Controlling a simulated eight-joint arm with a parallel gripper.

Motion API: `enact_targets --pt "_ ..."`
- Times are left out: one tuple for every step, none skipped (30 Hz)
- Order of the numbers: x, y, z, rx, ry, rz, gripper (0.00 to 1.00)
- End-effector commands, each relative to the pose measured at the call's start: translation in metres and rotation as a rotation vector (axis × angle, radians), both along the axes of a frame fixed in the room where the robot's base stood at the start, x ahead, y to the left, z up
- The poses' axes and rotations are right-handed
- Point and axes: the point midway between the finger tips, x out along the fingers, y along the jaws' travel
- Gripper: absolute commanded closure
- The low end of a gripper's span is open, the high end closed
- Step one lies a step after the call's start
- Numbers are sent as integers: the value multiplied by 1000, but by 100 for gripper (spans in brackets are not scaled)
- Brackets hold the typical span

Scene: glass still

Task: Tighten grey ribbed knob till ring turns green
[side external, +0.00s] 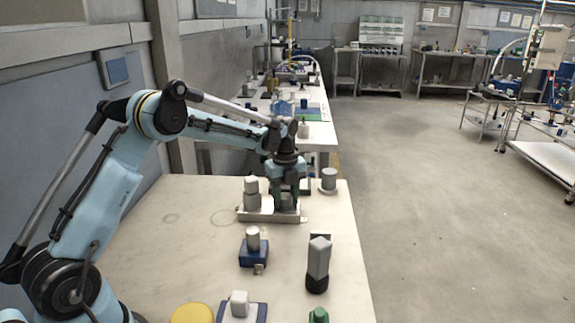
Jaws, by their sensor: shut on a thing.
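My gripper (286,198) points straight down over the right part of a shallow metal tray (258,217) on the near table. It is shut on a grey knob (287,204), low between its fingers; the fingers hide most of it. Ribs on the knob are too small to make out. I cannot see a ring or its colour. A grey stepped cylindrical piece (251,194) stands upright on the left part of the same tray, beside my gripper and apart from it.
In front of the tray stand a blue block with a grey cylinder (253,247) and a tall grey, black-based piece (318,262). A grey cylinder (328,181) stands behind right. A yellow disc (192,313) lies at the front. The table's left part (165,240) is clear.

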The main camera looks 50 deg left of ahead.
Motion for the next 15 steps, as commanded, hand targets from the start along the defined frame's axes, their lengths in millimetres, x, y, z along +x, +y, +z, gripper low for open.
enact_targets --pt "0 0 0 0 0 -46 100" --pt "0 0 0 0 0 -72 100" --pt "0 0 0 0 0 -99 100" --pt "0 0 0 0 0 -114 100" --pt "0 0 0 0 0 -126 100" --pt "0 0 0 0 0 -134 100" --pt "0 0 0 0 0 -137 100" --pt "0 0 -1 0 0 -139 100" --pt "0 0 -1 0 0 -138 100" --pt "0 0 -1 0 0 -138 100" --pt "0 0 -1 0 0 -137 100" --pt "0 0 -1 0 0 -137 100" --pt "0 0 -1 0 0 -137 100" --pt "0 0 -1 0 0 -138 100" --pt "0 0 -1 0 0 -149 100"
